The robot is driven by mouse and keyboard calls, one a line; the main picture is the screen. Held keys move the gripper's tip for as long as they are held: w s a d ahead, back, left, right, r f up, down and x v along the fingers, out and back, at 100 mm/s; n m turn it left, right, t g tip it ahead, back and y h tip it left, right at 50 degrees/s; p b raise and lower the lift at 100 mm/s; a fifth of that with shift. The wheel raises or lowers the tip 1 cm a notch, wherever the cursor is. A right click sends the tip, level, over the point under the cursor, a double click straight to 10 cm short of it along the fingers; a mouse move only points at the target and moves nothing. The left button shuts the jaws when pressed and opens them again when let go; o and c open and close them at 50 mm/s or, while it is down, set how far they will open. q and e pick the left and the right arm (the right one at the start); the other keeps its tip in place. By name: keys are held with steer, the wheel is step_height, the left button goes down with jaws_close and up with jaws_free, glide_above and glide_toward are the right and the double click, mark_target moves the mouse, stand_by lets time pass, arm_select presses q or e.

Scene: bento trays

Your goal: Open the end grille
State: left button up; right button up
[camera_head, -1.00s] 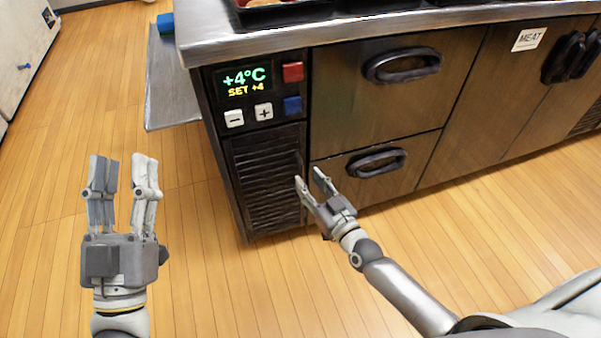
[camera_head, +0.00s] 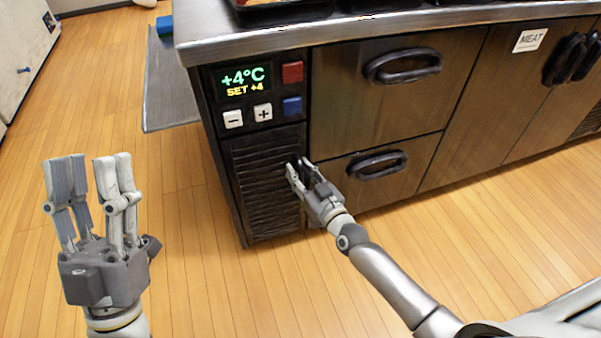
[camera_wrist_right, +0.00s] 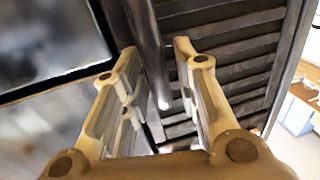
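The end grille (camera_head: 262,195) is a dark louvred panel under the control display at the counter's left end; it looks closed. In the right wrist view its slats (camera_wrist_right: 235,70) fill the upper right. A dark vertical bar (camera_wrist_right: 150,60) runs along the grille's edge. My right gripper (camera_head: 298,166) is open at the grille's right edge. In the right wrist view the bar lies between its two fingers, with gaps visible, so it is not clamped. My left gripper (camera_head: 90,162) is open and empty over the floor, left of the counter.
The control panel has a green display (camera_head: 243,80), a red button (camera_head: 292,72), a blue button (camera_head: 292,106) and plus and minus keys. Two drawers with dark handles (camera_head: 377,163) are right of the grille. The wooden floor (camera_head: 190,240) before the grille is clear.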

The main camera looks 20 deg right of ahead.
jaws_close()
